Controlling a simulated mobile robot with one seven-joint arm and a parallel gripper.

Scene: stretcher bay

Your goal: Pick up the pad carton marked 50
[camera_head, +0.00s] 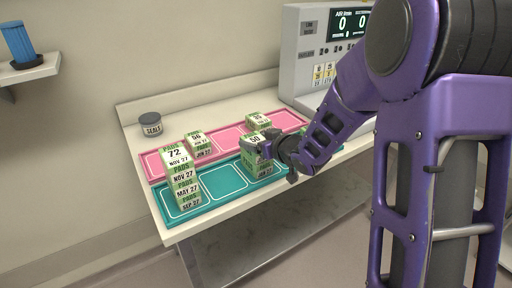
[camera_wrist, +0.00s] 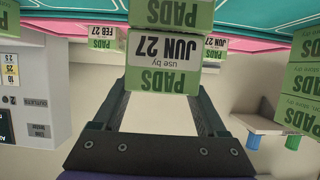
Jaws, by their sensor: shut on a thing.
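The pad carton marked 50 (camera_head: 254,140) is white and green and sits at the top of a short stack at the right part of the teal mat (camera_head: 225,181). My gripper (camera_head: 267,149) comes from the right and is shut on this carton. In the wrist view, which is upside down, the held carton (camera_wrist: 163,48) shows "JUN 27" between the two fingers. Another pad carton (camera_wrist: 170,12) is directly beneath it; I cannot tell whether a thin gap separates them. The fingers partly hide the carton's sides.
A taller stack marked 72 (camera_head: 180,177) stands at the mat's left end. Cartons marked 56 (camera_head: 197,138) and another stack (camera_head: 258,121) stand on the pink mat (camera_head: 226,139) behind. A grey jar (camera_head: 150,124) is at the back left, a machine (camera_head: 308,60) at the back right.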

